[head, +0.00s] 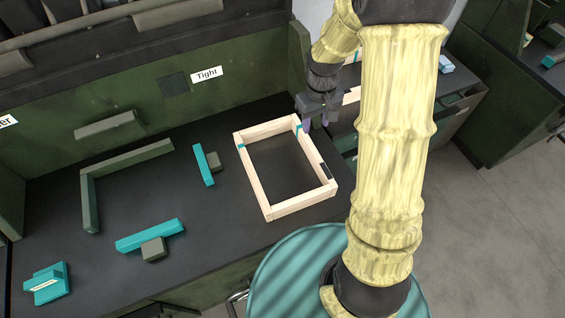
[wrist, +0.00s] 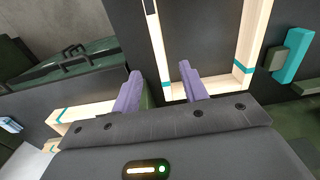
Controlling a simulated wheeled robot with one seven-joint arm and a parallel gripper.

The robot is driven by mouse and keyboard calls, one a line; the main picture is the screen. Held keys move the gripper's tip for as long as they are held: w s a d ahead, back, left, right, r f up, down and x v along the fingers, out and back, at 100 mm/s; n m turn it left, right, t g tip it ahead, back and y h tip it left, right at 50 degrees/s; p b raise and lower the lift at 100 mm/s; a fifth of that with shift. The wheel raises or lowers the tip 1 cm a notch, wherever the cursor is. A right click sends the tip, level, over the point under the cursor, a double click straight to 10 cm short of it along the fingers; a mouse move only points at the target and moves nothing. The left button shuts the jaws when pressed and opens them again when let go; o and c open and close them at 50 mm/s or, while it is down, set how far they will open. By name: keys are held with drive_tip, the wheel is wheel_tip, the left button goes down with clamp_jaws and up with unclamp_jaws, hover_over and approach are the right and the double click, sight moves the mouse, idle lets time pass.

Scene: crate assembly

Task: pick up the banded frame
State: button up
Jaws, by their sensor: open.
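The banded frame (head: 267,203) is a pale wooden rectangle with teal bands near its far corners and a dark patch on its right rail. It lies flat on the dark bench top. My gripper (head: 318,122) is open at the frame's far right corner. In the wrist view, one long rail of the frame (wrist: 158,50) runs down between my two purple fingers (wrist: 160,90). The right finger is over the frame's inside and the left finger is outside it. I cannot tell whether either finger touches the wood. My arm hides part of the area to the right.
Teal and grey-green pieces (head: 203,165) lie left of the frame, with a T-shaped one (head: 150,236) nearer. A grey-green L-shaped piece (head: 88,200) lies further left. A wall with a "Tight" label (head: 207,74) stands behind. Another pale banded piece (wrist: 85,112) shows in the wrist view.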

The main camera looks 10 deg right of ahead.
sight(312, 146)
wheel_tip(312, 146, down, 10)
drive_tip(key=shift+r, duration=0.1)
drive_tip(key=shift+w+f, duration=0.1)
drive_tip(key=shift+f, duration=0.15)
drive_tip(key=f, duration=0.5)
drive_tip(key=shift+w+d, duration=0.15)
drive_tip(key=shift+w, duration=0.25)
idle(0.3)
clamp_jaws()
